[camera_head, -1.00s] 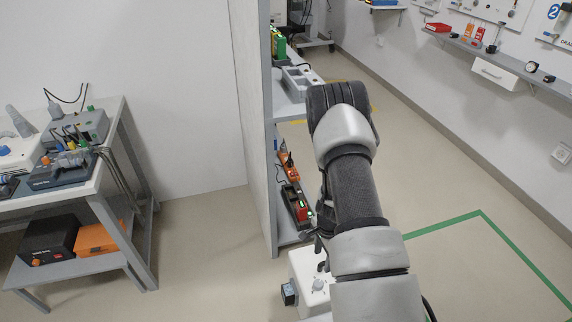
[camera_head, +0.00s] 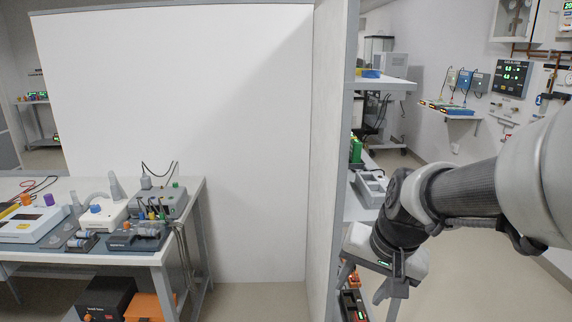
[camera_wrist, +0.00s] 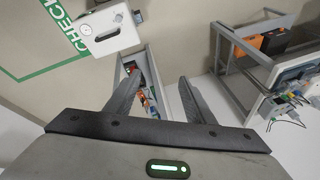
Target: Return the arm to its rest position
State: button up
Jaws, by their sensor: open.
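My arm comes in from the right edge in the head view and reaches left, with the wrist bent over. My gripper (camera_head: 364,286) hangs at its end, in front of the shelf unit beside the partition. The fingers point downward and are spread apart with nothing between them. In the wrist view my gripper (camera_wrist: 158,80) also shows two separated dark fingers with an empty gap. Part of the shelf unit behind it is hidden by the arm.
A white partition (camera_head: 190,130) stands left of my gripper. A table with instruments (camera_head: 190,232) is at left. The shelf unit (camera_head: 362,208) holds several devices. The wrist view shows a white box with a handle (camera_wrist: 108,38) near a green floor marking (camera_wrist: 55,68).

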jog(key=s+r+n+t+h, duration=0.1)
jog(key=s+r+n, duration=0.15)
jog(key=s, duration=0.35)
jog(key=s+r+n+t, duration=0.1)
jog(key=s+r+n, duration=0.1)
jog(key=s+r, duration=0.3)
notch_tip(320, 180, up, 21)
jog(key=s+p, duration=0.1)
jog(key=p, duration=2)
jog(key=shift+f+p, duration=0.15)
jog(key=shift+p, duration=0.15)
jog(key=shift+a, duration=0.1)
